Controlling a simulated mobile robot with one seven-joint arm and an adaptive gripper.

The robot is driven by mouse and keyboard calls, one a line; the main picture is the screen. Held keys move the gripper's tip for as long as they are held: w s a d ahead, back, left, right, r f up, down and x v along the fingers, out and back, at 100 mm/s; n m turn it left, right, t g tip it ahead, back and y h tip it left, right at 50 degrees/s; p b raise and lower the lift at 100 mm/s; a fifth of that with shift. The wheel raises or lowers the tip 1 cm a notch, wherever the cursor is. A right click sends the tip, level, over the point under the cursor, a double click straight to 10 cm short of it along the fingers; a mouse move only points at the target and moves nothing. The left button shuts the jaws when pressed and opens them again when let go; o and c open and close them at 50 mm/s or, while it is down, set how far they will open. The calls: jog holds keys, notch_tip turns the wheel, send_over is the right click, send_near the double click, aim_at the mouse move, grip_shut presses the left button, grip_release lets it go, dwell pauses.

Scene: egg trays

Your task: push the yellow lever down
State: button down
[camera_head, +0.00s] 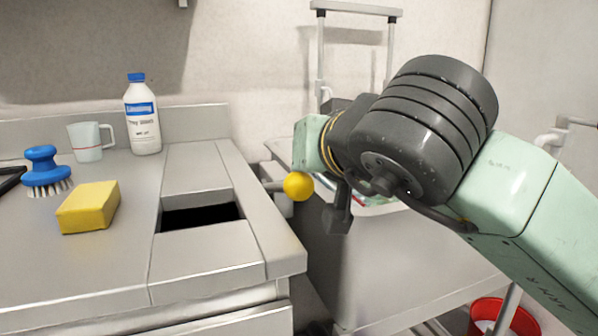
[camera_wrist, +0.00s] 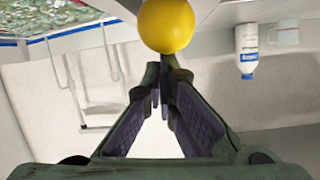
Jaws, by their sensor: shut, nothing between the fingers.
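The yellow lever knob (camera_head: 298,186) is a round ball on a short metal rod at the right side of the steel counter. It also shows large at the top of the wrist view (camera_wrist: 166,25), just beyond my fingertips. My gripper (camera_wrist: 163,90) is shut and empty, with its fingers meeting in front of the ball. In the head view my wrist and forearm hang to the right of the ball, and my fingers are mostly hidden. I cannot tell whether the fingertips touch the ball.
The steel counter (camera_head: 110,285) has a dark rectangular opening (camera_head: 200,217). On it are a yellow sponge (camera_head: 88,207), a blue brush (camera_head: 44,170), a measuring cup (camera_head: 90,142) and a white bottle (camera_head: 142,118). A red bucket (camera_head: 500,316) stands at lower right.

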aim_at(312, 189)
jog(key=f+b, duration=0.1)
jog(key=s+f+t+b, duration=0.1)
jog(key=f+b, duration=0.1)
jog(key=s+f+t+b, duration=0.1)
jog(key=f+b, duration=0.1)
jog(key=shift+d+f+y, duration=0.15)
jog(key=shift+d+y, duration=0.15)
jog(key=shift+s+d+f+b, duration=0.1)
jog(key=shift+s+f+b, duration=0.1)
jog(key=shift+f+b, duration=0.35)
jog(key=shift+s+f+b, duration=0.15)
jog(key=shift+f+b, duration=0.2)
jog(key=shift+b, duration=0.35)
jog(key=shift+r, duration=0.1)
